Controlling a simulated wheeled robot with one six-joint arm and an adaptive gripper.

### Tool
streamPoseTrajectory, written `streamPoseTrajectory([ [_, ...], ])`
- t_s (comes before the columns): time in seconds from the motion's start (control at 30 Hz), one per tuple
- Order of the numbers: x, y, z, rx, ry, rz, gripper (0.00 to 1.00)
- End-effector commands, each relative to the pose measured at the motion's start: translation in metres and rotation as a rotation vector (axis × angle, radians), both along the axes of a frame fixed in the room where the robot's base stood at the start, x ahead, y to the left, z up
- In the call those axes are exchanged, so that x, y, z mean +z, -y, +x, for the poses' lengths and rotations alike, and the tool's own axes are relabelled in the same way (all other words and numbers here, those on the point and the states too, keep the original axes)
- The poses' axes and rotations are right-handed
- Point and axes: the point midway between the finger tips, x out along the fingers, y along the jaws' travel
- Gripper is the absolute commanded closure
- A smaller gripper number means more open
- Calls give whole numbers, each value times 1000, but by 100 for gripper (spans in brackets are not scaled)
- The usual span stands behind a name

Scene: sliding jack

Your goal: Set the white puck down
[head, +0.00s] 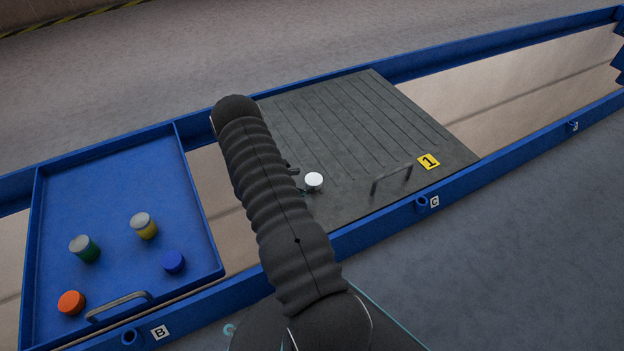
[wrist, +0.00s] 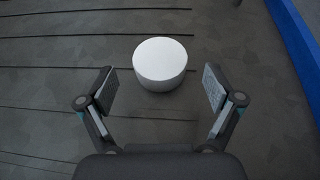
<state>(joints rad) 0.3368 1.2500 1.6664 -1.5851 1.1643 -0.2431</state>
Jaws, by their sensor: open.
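The white puck (head: 314,181) stands upright on the dark grooved board (head: 345,130) marked with a yellow 1 label, left of that board's handle. In the wrist view the white puck (wrist: 160,64) sits ahead of and between my two fingers, with clear gaps on both sides. My gripper (wrist: 160,90) is open, its fingers spread wide and not touching the puck. In the head view my arm hides most of the gripper; only a small dark part (head: 292,170) shows beside the puck.
A blue tray (head: 110,180) at the left holds an orange puck (head: 71,303), a blue puck (head: 173,262), and green (head: 84,248) and yellow (head: 144,225) pieces with pale tops. A metal handle (head: 391,178) rises from the board. Blue rails (head: 480,175) border the board.

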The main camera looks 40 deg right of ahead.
Motion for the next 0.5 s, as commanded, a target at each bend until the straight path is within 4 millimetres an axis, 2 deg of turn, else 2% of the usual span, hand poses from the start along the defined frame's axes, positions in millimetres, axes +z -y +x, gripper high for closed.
streamPoseTrajectory([
  [0.2,18,-39,9,3,0,0,9],
  [0.5,30,-63,15,-3,5,1,9],
])
